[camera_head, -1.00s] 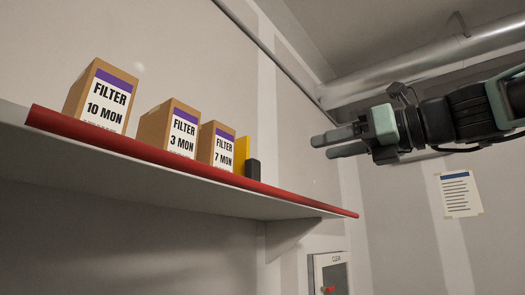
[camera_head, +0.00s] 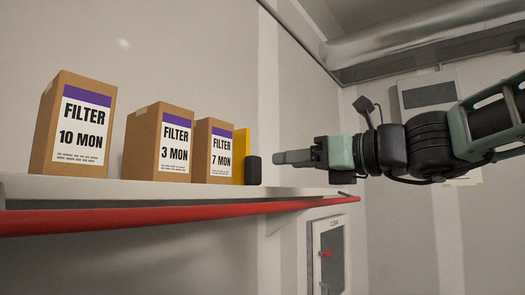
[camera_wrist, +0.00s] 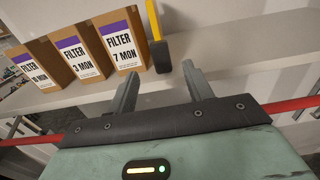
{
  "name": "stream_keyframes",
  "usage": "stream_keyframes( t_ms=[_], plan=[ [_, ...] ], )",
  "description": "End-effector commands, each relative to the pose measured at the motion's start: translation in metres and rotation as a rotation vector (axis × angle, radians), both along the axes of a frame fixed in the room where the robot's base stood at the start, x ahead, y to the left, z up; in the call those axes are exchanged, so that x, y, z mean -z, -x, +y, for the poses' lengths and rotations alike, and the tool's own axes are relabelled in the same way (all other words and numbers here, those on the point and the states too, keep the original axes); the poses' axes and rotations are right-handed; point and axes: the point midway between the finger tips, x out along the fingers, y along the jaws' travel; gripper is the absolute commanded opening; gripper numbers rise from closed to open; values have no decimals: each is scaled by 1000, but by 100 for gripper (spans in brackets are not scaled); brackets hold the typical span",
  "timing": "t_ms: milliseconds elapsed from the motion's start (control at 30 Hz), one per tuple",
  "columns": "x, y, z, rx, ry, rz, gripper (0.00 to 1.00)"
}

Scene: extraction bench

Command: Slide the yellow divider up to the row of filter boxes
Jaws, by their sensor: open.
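The yellow divider (camera_head: 240,157) stands upright on the shelf, just right of the 7 MON filter box (camera_head: 212,152). A black block (camera_head: 253,170) is at its front end. In the wrist view the divider (camera_wrist: 153,20) shows a narrow gap to that box. The 3 MON box (camera_head: 159,143) and 10 MON box (camera_head: 75,125) stand further left, with gaps between. My gripper (camera_head: 278,157) is right of the divider at about its height. In the wrist view its open, empty fingers (camera_wrist: 160,72) point towards the black block, which lies just beyond the fingertips.
The white shelf (camera_head: 110,190) has a red rail (camera_head: 150,216) along its front. The shelf right of the divider is clear. The wall runs behind it. A grey cabinet (camera_head: 330,255) hangs below the shelf's right end.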

Motion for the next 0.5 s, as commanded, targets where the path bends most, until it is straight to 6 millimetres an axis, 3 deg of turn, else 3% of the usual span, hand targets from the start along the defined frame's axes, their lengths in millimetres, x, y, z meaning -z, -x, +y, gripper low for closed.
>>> stream_keyframes(
  t_ms=[200,500],
  plan=[
    [-2,-27,35,-1,0,1,51],
    [-1,-46,59,-1,-2,-1,51]
  ],
)
